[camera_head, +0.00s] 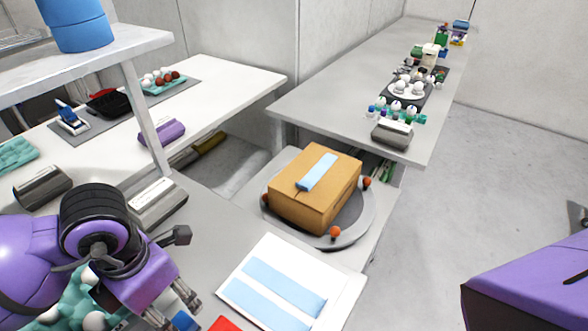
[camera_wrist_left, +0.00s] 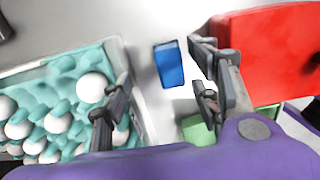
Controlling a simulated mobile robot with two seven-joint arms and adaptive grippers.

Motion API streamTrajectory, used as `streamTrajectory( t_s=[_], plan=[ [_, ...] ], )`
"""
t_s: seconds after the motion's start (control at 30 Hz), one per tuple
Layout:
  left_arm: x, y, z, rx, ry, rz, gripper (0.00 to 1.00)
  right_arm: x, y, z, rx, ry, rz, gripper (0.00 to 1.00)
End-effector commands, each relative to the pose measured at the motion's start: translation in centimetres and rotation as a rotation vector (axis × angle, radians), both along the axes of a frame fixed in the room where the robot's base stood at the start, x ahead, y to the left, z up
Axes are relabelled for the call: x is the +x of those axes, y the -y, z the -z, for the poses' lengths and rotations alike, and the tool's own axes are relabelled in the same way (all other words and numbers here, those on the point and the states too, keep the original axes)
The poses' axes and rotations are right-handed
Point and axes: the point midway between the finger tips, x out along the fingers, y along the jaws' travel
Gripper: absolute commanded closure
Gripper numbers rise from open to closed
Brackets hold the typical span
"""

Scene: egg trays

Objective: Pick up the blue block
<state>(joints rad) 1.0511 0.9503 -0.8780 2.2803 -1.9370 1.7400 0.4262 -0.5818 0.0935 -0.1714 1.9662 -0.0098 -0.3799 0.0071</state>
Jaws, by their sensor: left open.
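The blue block (camera_wrist_left: 168,64) lies on the light table surface in the left wrist view. It sits ahead of my open left gripper (camera_wrist_left: 160,80), in line with the gap between the fingers and nearer the right finger. Nothing is held between the fingers. In the head view the left gripper (camera_head: 168,308) points down at the bottom left, and part of the blue block (camera_head: 185,321) shows beside its fingers. My right arm shows as a purple link at the right edge, but its gripper is out of frame.
A teal egg tray (camera_wrist_left: 118,50) with white eggs lies close to the left finger. A red object (camera_wrist_left: 262,45) and a green block (camera_wrist_left: 197,130) lie to the right. A cardboard box (camera_head: 300,205) on a round plate and a white-and-blue box (camera_head: 245,265) stand further right.

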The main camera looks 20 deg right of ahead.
Motion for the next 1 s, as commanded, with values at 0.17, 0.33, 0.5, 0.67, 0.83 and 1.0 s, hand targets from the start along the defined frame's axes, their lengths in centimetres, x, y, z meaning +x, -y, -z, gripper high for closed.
streamTrajectory(
  t_s=[0.17,0.33,0.5,0.67,0.83,1.0],
  plan=[
    [-1.1,-0.4,1.6,0.025,-0.02,-0.007,0.44,-0.3,-0.5,-0.1,0.019,-0.005,0.011,1.0],
    [-1.3,-0.5,3.5,0.023,-0.021,-0.008,0.44,-0.3,-0.5,-0.2,0.02,-0.004,0.01,1.0],
    [-1.9,-0.8,5.9,0.022,-0.019,-0.007,0.44,-0.1,-0.6,-0.6,0.022,-0.001,0.01,1.0],
    [-1.7,-0.7,7.7,0.02,-0.018,-0.007,0.44,-0.3,-0.6,-0.4,0.022,-0.005,0.01,1.0],
    [-1.7,-0.7,7.9,0.02,-0.016,-0.006,0.44,-0.4,-0.6,-0.3,0.022,-0.008,0.011,1.0],
    [-1.7,-0.7,7.9,0.02,-0.017,-0.006,0.54,-1.0,-0.5,-0.2,0.021,-0.016,0.013,1.0]
  ],
)
